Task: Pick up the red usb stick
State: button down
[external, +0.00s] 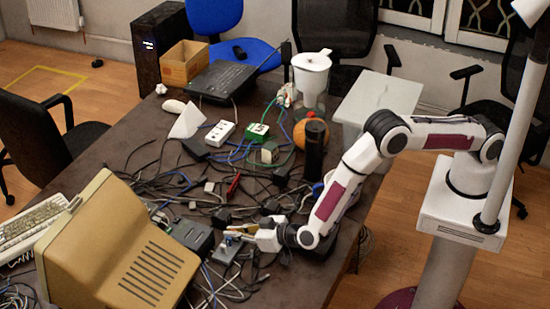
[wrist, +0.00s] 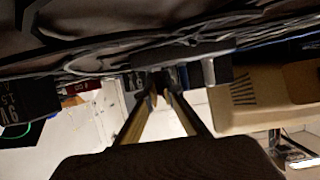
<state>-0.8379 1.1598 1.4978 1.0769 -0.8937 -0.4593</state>
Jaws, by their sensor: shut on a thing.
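A small red slim object (external: 233,186), which may be the red usb stick, lies among cables mid-table in the external view. A red piece also shows left of my fingers in the wrist view (wrist: 86,86), apart from them. My gripper (external: 236,234) is low over the table's near part, beside a grey box (external: 226,250). In the wrist view my two fingers (wrist: 160,94) converge on something dark at their tips. It is too small and shadowed to name, and the fingers partly hide it. I cannot tell whether it is a usb stick.
A beige monitor (external: 125,250) stands left of my gripper, with a dark grey box (external: 190,236) between. Tangled cables (external: 165,165) cover the middle table. A black cylinder (external: 315,150) and an orange round object (external: 299,134) stand behind my arm.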

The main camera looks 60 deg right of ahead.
aim_at(234, 230)
jog(key=shift+r, duration=0.1)
jog(key=shift+r, duration=4.95)
